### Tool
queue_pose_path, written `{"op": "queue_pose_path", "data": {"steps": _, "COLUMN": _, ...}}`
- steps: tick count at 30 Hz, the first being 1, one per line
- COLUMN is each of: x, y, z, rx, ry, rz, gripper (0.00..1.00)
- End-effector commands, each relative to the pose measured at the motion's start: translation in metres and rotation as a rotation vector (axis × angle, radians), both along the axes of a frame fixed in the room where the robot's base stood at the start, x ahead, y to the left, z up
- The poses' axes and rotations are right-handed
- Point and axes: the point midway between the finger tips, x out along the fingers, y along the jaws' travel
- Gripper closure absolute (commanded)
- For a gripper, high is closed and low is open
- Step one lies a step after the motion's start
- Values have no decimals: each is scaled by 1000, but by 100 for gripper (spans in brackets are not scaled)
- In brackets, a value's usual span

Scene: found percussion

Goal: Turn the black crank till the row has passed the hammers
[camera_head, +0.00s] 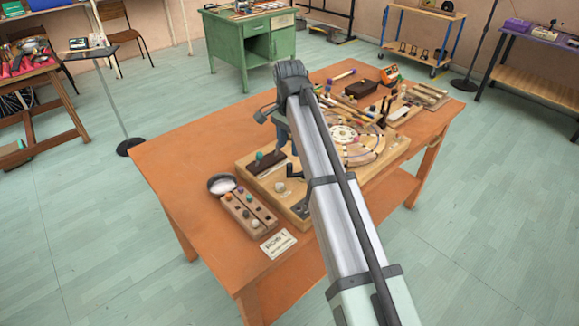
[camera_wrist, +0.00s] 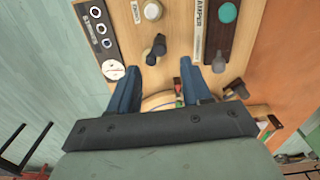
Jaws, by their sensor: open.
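The black crank (camera_head: 293,173) stands on the near left part of a wooden board (camera_head: 249,166), left of my arm. In the wrist view its dark upright handle (camera_wrist: 157,47) shows just ahead of the fingertips, roughly between them and apart from both. My gripper (camera_wrist: 160,68) is open and empty, its two blue fingers spread. In the head view my gripper (camera_head: 281,140) hangs above the board, behind the crank. A pale round wheel (camera_head: 345,134) lies on the board, partly hidden by my arm. I cannot clearly make out the row or the hammers.
A teal knob (camera_wrist: 228,12) sits on a dark strip, and a cream knob (camera_wrist: 152,10) is beyond the crank. A small dark post (camera_wrist: 218,63) stands close to the right finger. A knob tray (camera_head: 249,214) and white-filled bowl (camera_head: 222,184) are at the table's left.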

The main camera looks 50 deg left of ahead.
Motion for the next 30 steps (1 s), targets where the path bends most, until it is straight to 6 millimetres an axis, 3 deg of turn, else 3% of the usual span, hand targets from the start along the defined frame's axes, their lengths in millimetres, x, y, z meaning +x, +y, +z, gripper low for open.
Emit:
{"op": "queue_pose_path", "data": {"steps": 6, "x": 0, "y": -1, "z": -41, "rx": -1, "ry": 1, "rz": 0, "gripper": 52}}
{"op": "queue_pose_path", "data": {"steps": 15, "x": 0, "y": 0, "z": -79, "rx": 0, "ry": 0, "rz": 0, "gripper": 52}}
{"op": "queue_pose_path", "data": {"steps": 21, "x": 0, "y": 0, "z": -90, "rx": 0, "ry": 0, "rz": 0, "gripper": 52}}
{"op": "queue_pose_path", "data": {"steps": 30, "x": 0, "y": 0, "z": -91, "rx": 1, "ry": 0, "rz": 0, "gripper": 52}}
